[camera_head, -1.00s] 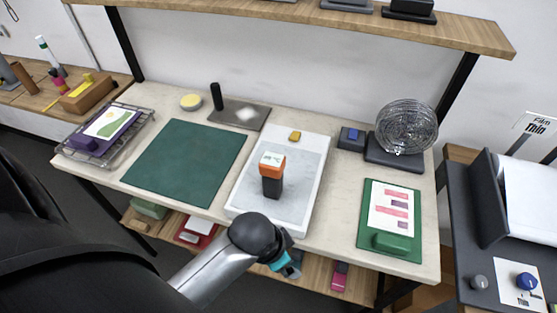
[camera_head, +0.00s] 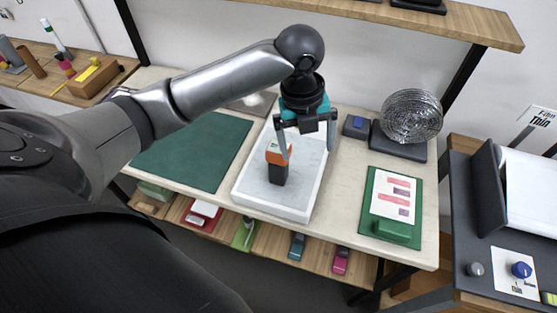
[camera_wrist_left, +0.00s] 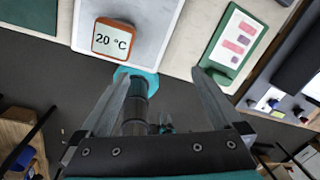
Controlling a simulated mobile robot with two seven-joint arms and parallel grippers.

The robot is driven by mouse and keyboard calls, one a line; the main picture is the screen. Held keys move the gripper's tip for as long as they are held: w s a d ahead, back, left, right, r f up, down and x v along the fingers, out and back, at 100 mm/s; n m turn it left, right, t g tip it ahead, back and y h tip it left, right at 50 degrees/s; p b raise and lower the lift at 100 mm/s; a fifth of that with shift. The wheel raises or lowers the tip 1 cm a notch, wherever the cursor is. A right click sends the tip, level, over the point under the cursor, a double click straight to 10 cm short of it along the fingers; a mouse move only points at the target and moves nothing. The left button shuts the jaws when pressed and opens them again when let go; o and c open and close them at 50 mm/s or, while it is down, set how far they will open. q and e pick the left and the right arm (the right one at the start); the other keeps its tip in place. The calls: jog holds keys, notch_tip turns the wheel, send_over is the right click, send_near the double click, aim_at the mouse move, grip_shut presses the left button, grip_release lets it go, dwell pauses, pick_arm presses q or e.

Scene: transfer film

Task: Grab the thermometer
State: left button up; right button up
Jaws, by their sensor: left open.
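The thermometer (camera_head: 278,174) is a small upright block with an orange head and a dark lower body. It stands on the grey surface of a white tray (camera_head: 270,209) on the table. In the left wrist view its orange-framed display (camera_wrist_left: 112,38) reads 20 °C, up and left of the fingers. My left gripper (camera_head: 308,154) is open and empty, pointing down over the tray. In the head view one finger overlaps the thermometer's right edge; the other is farther right. I cannot tell whether they touch.
A green board (camera_head: 390,230) with a printed card lies right of the tray. A dark green mat (camera_head: 200,152) lies left. A wooden shelf (camera_head: 470,28) spans above the table.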

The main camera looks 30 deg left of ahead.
aim_at(278, 151)
pick_arm(q)
jog(key=a+r+m+g+y, duration=0.1)
jog(key=a+r+m, duration=0.4)
jog(key=a+r, duration=0.25)
jog(key=f, duration=0.9)
jog(key=shift+w+d, duration=0.25)
jog(key=shift+d, duration=0.1)
jog(key=shift+s+f+p, duration=0.15)
jog(key=shift+f+p, duration=0.05)
jog(key=shift+f, duration=1.1)
jog(key=shift+s+f+p, duration=0.1)
jog(key=shift+f+p, duration=0.05)
jog(key=shift+f, duration=1.15)
jog(key=shift+c, duration=0.2)
grip_shut()
jog(key=shift+r, duration=0.1)
